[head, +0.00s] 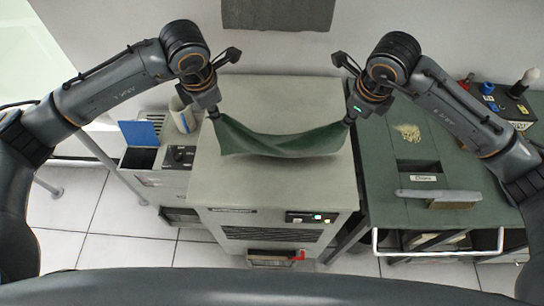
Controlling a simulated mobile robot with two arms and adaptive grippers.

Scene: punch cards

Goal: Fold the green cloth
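The green cloth (280,143) hangs between my two grippers over the grey cabinet top. Its upper edge sags in the middle. My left gripper (213,112) is at the cloth's left corner and appears shut on it. My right gripper (350,118) is at the cloth's right corner and appears shut on it. I cannot tell whether the lower edge of the cloth touches the cabinet top.
The grey cabinet (290,187) has a bare top around the cloth. A mug (184,117) and a blue flap (140,133) are on the left. A green table (385,165) on the right holds a pale pile (408,132) and a metal bar (437,195).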

